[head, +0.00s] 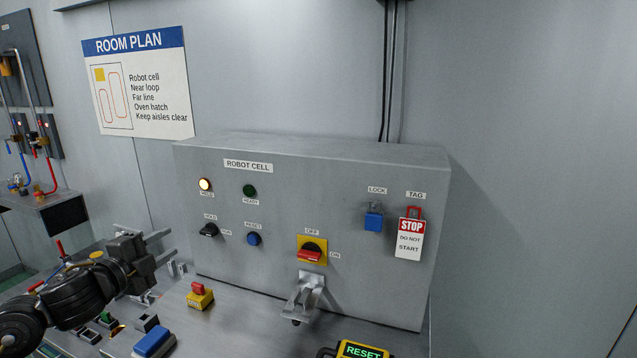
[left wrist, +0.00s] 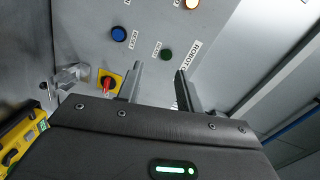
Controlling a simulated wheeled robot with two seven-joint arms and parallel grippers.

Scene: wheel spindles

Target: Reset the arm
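The grey ROBOT CELL panel (head: 340,180) stands upright at the back of the bench. It has a lit HOLD lamp (head: 205,185), an unlit green READY lamp (head: 249,191), a black HOLD/ON knob (head: 209,230) and a blue RESET button (head: 254,239). A red OFF/ON switch (head: 310,255) sits on a yellow plate, its handle roughly level. A blue padlock (head: 373,221) and a STOP tag (head: 409,240) hang at the right. My left gripper (head: 172,250) is left of the panel, open and empty; its spread fingers face the panel in the left wrist view (left wrist: 159,70). My right gripper is out of view.
A grey metal bracket (head: 303,298) juts out below the switch. A yellow box with a red top (head: 200,295) and a blue block (head: 154,342) are on the bench. A yellow-edged device (head: 362,349) reading RESET is at the front edge. A ROOM PLAN sign (head: 138,82) hangs behind.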

